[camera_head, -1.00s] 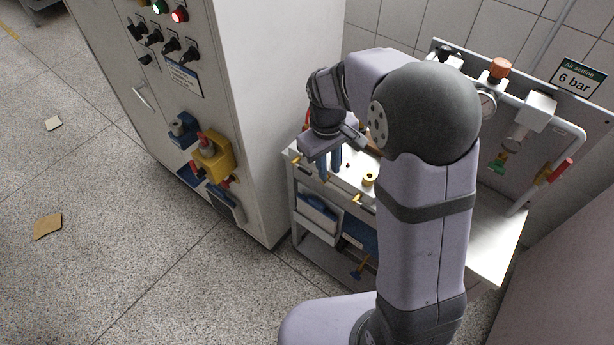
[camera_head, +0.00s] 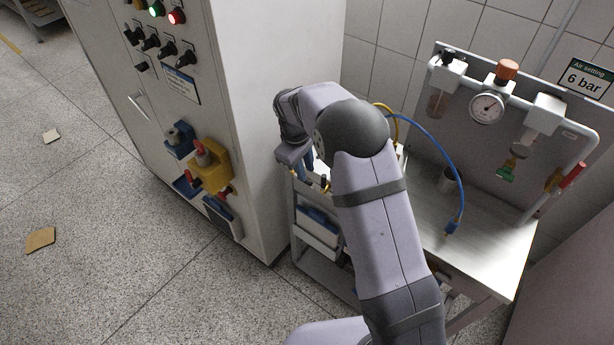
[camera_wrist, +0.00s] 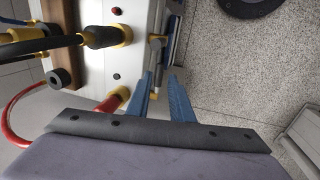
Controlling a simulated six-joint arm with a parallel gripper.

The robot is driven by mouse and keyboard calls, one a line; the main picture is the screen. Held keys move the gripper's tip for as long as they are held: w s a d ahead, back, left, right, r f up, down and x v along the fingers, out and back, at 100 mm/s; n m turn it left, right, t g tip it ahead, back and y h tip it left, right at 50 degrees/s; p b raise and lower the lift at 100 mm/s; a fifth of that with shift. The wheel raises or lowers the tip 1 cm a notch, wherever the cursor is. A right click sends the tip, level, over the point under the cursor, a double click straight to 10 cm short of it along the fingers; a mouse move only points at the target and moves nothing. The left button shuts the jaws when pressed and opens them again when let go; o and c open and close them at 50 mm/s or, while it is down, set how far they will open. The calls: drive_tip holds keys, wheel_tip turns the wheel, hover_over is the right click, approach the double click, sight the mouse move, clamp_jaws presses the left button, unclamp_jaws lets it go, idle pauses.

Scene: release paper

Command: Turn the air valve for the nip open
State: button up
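I read no label that tells which valve is for the nip. In the head view my gripper (camera_head: 309,160) is above the small cart (camera_head: 318,236), and my arm hides much of the cart's top.
A control cabinet (camera_head: 275,60) stands left of the cart. At right, a steel bench (camera_head: 495,235) carries a gauge (camera_head: 487,107), a red-handled valve (camera_head: 572,175) and a blue hose (camera_head: 448,160). A black hose (camera_wrist: 45,43) and a red hose (camera_wrist: 22,105) reach the block.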

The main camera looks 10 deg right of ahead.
sight(308, 181)
drive_tip(key=shift+w+d+f+p, duration=0.1)
drive_tip(key=shift+f+p, duration=0.05)
drive_tip(key=shift+f, duration=0.65)
drive_tip(key=shift+w+d+f+p, duration=0.15)
drive_tip(key=shift+f+p, duration=0.05)
drive_tip(key=shift+f, duration=0.65)
drive_tip(key=shift+w+d+f+p, duration=0.1)
drive_tip(key=shift+f+p, duration=0.05)
drive_tip(key=shift+f, duration=0.65)
clamp_jaws()
